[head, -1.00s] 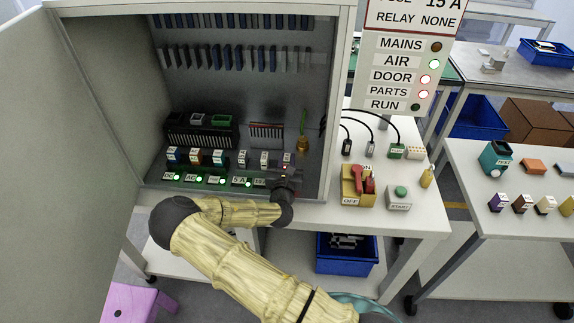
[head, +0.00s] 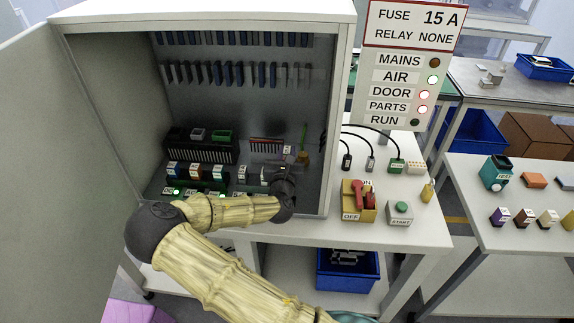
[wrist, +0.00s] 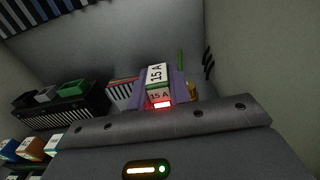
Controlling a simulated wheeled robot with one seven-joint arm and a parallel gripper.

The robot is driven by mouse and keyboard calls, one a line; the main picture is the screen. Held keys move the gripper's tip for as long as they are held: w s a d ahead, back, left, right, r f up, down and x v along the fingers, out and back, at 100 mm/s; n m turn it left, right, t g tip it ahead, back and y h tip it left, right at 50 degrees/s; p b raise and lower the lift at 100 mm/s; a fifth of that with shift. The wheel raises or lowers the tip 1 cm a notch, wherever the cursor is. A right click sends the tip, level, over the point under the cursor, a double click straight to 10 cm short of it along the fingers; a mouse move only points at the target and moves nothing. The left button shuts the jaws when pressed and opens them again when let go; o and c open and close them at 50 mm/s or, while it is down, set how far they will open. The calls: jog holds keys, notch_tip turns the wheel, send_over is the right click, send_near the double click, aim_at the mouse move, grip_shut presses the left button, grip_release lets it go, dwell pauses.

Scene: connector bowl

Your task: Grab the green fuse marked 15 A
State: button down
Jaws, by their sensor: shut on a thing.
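The fuse marked 15 A (wrist: 157,74) is in the wrist view, with a white label on top, a second 15 A marking on its front and green showing at its side. My gripper (wrist: 160,90) is shut on it, with one purple-grey finger on each side. In the head view the fuse's pale label (head: 287,150) shows above my dark gripper (head: 286,168), higher than the labels of the fuse row beside it. The fuse's lower part and the slot below are hidden by my gripper and arm.
Other labelled fuses (head: 196,171) stand in a row to the left inside the open cabinet (head: 339,120). A black rack (head: 205,152) is behind them. A sign (head: 413,24) reads FUSE 15 A, RELAY NONE. A red-handled switch (head: 356,190) sits outside, right of the cabinet.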

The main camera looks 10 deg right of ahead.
jog(key=shift+r, duration=0.25)
dwell(0.4)
